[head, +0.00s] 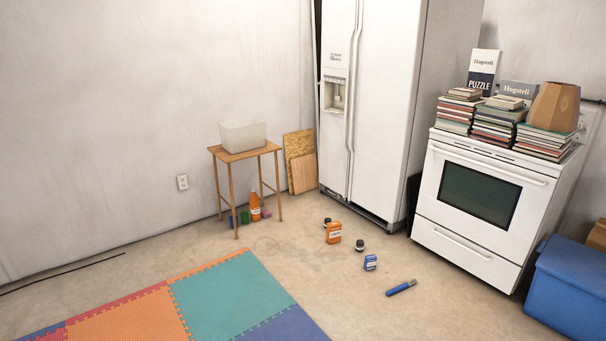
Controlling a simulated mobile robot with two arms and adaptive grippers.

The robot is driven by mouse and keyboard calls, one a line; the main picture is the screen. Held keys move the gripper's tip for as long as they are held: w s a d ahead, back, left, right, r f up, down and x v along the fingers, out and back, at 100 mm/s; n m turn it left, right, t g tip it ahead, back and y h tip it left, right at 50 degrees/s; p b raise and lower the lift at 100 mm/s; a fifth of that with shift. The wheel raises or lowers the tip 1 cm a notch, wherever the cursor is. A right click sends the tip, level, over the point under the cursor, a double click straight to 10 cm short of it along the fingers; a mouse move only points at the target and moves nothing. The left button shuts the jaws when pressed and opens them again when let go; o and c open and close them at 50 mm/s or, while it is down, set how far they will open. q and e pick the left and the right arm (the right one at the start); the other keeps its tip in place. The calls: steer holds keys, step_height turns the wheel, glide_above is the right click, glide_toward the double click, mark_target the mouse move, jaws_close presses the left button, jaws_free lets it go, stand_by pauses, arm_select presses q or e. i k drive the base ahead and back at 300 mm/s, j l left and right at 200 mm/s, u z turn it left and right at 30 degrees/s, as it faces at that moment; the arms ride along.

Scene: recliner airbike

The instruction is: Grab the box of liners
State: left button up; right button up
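I cannot make out which thing is the box of liners; no label in view reads that. A small orange box or bottle (333,232) with a pale label stands on the floor before the fridge. A smaller blue item (370,263) with a pale label is on the floor to its right. On the stove stand a white and dark puzzle box (484,73) and a grey box (518,90), both lettered. Neither of my grippers is in view.
A wooden table (226,156) bears a translucent bin (243,146); bottles stand beneath it. Two dark-topped jars and a blue cylinder (401,287) lie about the floor. The stove (473,244), fridge (383,150) and blue tote (570,290) line the right. Foam mat (215,290) lies front left.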

mark_target(335, 229)
steer(key=i+u, duration=0.2)
steer(key=i, duration=2.05)
steer(key=i+z, duration=0.15)
steer(key=i, duration=0.35)
steer(key=i+j+z, duration=0.1)
steer(key=i, duration=0.35)
steer(key=i+j+z, duration=0.15)
steer(key=i, duration=0.35)
steer(key=i+j+z, duration=0.15)
steer(key=i, duration=0.3)
steer(key=j, duration=0.1)
